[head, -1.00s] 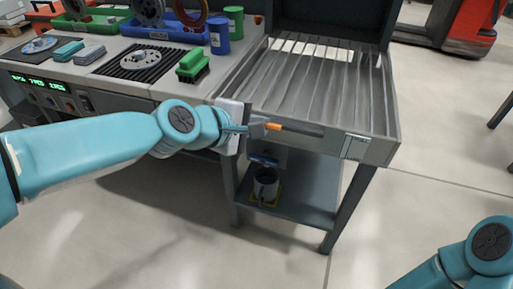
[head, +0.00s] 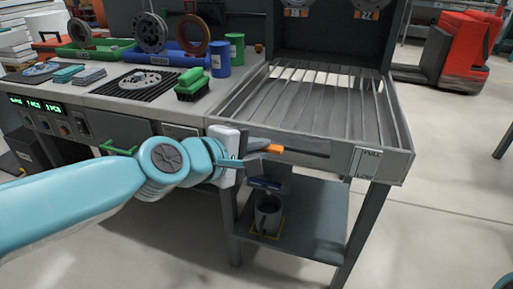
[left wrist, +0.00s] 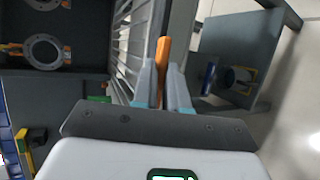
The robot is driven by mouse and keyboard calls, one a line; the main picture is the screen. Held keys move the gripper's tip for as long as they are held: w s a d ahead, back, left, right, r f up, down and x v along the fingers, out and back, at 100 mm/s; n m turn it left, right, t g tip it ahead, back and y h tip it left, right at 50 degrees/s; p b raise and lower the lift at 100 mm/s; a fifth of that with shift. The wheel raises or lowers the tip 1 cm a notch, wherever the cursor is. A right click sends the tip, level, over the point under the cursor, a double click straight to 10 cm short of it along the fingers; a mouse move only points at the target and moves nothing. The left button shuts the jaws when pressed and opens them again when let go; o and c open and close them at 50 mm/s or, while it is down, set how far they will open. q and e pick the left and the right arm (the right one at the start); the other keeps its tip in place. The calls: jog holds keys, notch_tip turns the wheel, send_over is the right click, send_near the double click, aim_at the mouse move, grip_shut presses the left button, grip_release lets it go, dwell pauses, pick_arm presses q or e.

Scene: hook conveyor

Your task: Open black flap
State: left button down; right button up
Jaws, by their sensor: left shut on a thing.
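A dark strip (head: 305,147) lies along the front of the slatted metal rack; I cannot tell for sure whether it is the black flap. My left gripper (head: 255,155) is in front of the strip's left end. It is shut on a narrow orange piece (head: 271,149). In the left wrist view the orange piece (left wrist: 161,68) stands between the two fingers (left wrist: 161,90) and extends past their tips. I cannot tell whether it is fixed to the rack. My right gripper is out of view.
The slatted rack (head: 228,108) has a PULL label (head: 366,163) on its front. The bench on the left carries a green brush (head: 191,85) and blue and green cans. Open floor lies at the right.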

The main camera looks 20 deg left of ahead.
pick_arm(q)
jog(key=shift+f, duration=0.35)
jog(key=c, duration=1.6)
grip_release()
jog(key=o, duration=0.4)
jog(key=shift+w, duration=0.15)
jog(key=shift+r, duration=0.15)
jog(key=shift+r, duration=0.1)
jog(key=p+v, duration=0.4)
jog(key=v, duration=1.2)
jog(key=shift+s, duration=0.25)
